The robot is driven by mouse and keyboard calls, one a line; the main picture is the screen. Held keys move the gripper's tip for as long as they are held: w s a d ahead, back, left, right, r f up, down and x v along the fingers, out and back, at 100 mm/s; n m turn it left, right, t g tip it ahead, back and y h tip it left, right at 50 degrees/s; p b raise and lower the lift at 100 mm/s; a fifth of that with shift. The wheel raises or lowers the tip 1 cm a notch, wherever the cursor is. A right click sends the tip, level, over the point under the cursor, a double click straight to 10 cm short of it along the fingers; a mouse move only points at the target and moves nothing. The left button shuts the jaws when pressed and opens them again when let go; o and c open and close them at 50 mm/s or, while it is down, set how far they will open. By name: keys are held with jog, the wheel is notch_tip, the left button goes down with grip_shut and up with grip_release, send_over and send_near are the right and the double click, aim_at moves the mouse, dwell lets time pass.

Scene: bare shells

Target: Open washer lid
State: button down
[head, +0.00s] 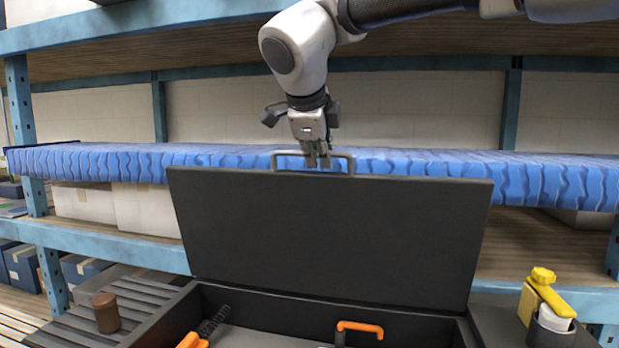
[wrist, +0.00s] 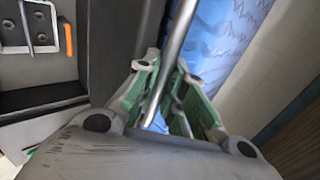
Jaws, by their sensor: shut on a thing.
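The lid (head: 335,235) is a dark grey panel standing raised and nearly upright behind a dark box (head: 270,308); its underside faces the head camera. A metal bar handle (head: 340,155) sits at the lid's top edge. My gripper (head: 318,160) reaches down from above and is shut on this handle. In the wrist view the handle bar (wrist: 172,75) runs between the green-sided fingers of my gripper (wrist: 165,100). The lid's face is partly seen in the wrist view (wrist: 115,50). The exact finger contact is small in the head view.
Inside the open box are orange-handled things (head: 360,328) and a black coil (head: 214,322). A brown cylinder (head: 106,312) stands on the slatted surface at left. A yellow-topped item (head: 545,295) stands at right. Behind the lid is a blue wavy band (head: 560,180) on shelving (head: 90,245).

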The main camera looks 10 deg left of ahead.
jog(key=w+g, duration=0.2)
jog(key=w, duration=0.4)
jog(key=shift+r, duration=0.25)
jog(key=c, duration=1.5)
grip_release()
jog(key=v, duration=1.2)
jog(key=shift+w, duration=0.1)
